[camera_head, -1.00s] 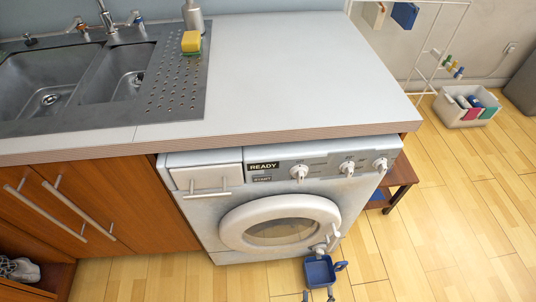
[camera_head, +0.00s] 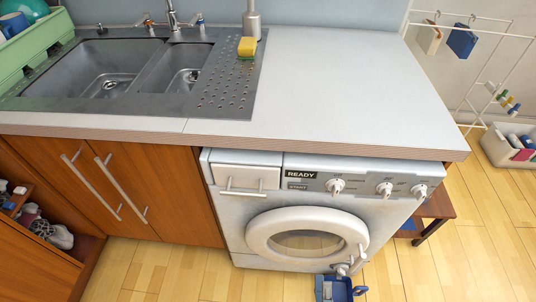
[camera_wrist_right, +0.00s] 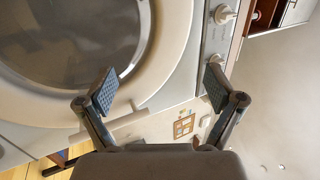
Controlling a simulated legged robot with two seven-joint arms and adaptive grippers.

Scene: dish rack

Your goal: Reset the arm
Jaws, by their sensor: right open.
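My right gripper (camera_head: 347,264) is low in front of the washing machine, near the lower right of its round door (camera_head: 307,236). In the right wrist view, my right gripper (camera_wrist_right: 159,85) is open, with its two fingers wide apart and nothing between them. The washing machine door (camera_wrist_right: 165,75) fills the left of that view. A pale handle bar (camera_wrist_right: 128,120) shows beside the left finger; I cannot tell whether they touch. My left gripper is not in view.
The white counter (camera_head: 340,80) overhangs the machine. The sink (camera_head: 110,70) and yellow sponge (camera_head: 247,46) are at the left. A wooden stool (camera_head: 435,208) stands right of the machine, near a white drying rack (camera_head: 470,75). Bare floor (camera_head: 480,255) is at the right.

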